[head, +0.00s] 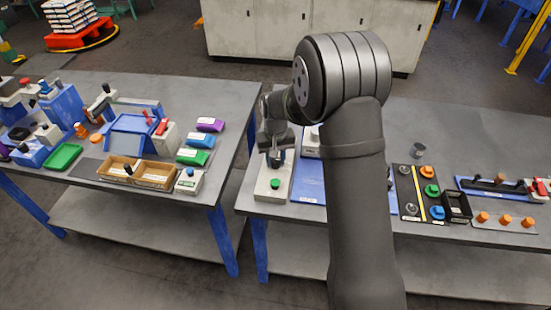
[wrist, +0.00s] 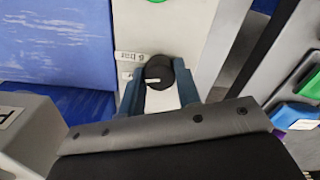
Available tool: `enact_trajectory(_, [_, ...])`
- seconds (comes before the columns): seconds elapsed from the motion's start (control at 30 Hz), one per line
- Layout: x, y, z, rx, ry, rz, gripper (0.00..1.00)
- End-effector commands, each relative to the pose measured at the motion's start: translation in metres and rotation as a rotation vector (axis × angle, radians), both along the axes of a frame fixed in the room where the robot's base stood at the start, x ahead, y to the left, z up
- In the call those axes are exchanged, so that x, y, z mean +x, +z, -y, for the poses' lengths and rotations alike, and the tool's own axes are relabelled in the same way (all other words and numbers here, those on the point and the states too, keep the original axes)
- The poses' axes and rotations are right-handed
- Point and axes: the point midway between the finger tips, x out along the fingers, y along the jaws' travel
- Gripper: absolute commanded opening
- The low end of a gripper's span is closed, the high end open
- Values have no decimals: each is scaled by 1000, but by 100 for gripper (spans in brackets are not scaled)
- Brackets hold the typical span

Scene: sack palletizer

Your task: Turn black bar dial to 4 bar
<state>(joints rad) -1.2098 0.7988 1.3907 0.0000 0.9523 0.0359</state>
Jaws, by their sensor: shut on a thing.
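The black bar dial (wrist: 158,72) sits on a pale panel (wrist: 178,28) in the wrist view. Its white pointer line lies roughly across the picture. My gripper (wrist: 160,84) has one blue-grey finger on each side of the dial and is shut on it. A label reading "bar" (wrist: 132,57), its number perhaps 6 or 8, is on the panel up and left of the dial. Another label, at the left finger, is mostly hidden. In the head view my gripper (head: 276,151) is low over the panel box (head: 265,193), and the dial is mostly hidden there.
A green button (head: 275,184) is on the same box. A blue panel (head: 309,180) lies right beside it. A grey block (wrist: 30,135) is close at the lower left in the wrist view. The left table (head: 236,100) holds trays and coloured boxes; a gap separates the tables.

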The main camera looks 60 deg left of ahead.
Motion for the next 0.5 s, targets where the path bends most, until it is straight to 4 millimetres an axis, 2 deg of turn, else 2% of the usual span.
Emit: enact_trajectory(0.5, [0, 0, 0, 1, 393, 0, 8])
